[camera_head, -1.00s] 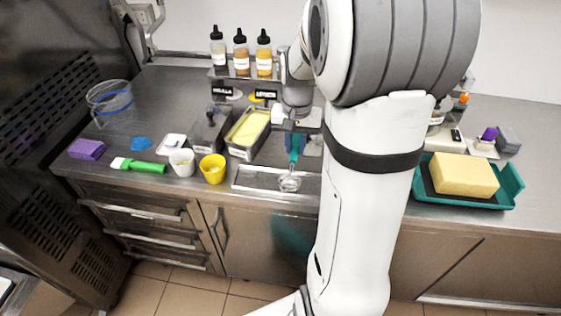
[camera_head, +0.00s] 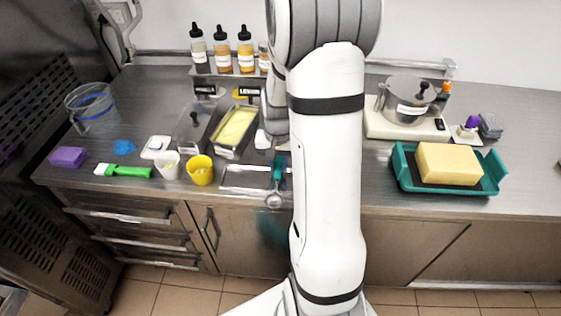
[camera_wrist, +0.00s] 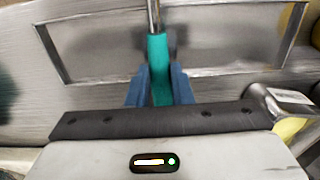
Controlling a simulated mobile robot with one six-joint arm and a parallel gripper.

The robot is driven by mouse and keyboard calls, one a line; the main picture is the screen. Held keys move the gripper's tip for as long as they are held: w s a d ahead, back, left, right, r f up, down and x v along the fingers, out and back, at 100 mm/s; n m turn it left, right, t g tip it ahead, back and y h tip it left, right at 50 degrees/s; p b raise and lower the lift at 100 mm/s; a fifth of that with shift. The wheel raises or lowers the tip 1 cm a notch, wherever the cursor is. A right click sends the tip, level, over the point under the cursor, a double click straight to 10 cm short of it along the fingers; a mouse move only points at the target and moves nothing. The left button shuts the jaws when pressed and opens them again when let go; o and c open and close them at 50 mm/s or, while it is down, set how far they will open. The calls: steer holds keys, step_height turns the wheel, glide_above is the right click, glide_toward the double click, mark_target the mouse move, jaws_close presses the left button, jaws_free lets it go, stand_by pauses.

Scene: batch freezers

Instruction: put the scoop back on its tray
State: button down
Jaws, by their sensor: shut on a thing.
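The scoop has a teal handle (camera_head: 279,168) and a round metal bowl (camera_head: 274,201). In the head view its bowl shows at the front right edge of the shallow metal tray (camera_head: 232,187). My gripper (camera_wrist: 160,88) is shut on the teal handle, which shows between its blue fingers in the wrist view. The metal shaft runs up out of that view, so the bowl is hidden there. The tray's rim also shows behind the handle in the wrist view (camera_wrist: 52,55). I cannot tell whether the scoop touches the tray. My arm covers part of the area right of the tray.
A yellow cup (camera_head: 200,172) and a white cup (camera_head: 168,166) stand just left of the tray. Behind it is a metal pan of yellow ice cream (camera_head: 221,152). A teal tray (camera_head: 402,170) with a yellow block (camera_head: 448,163) lies to the right.

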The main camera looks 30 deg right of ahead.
steer(key=shift+f, duration=0.25)
steer(key=c, duration=1.3)
jaws_free()
steer(key=shift+s, duration=0.1)
steer(key=shift+r, duration=0.15)
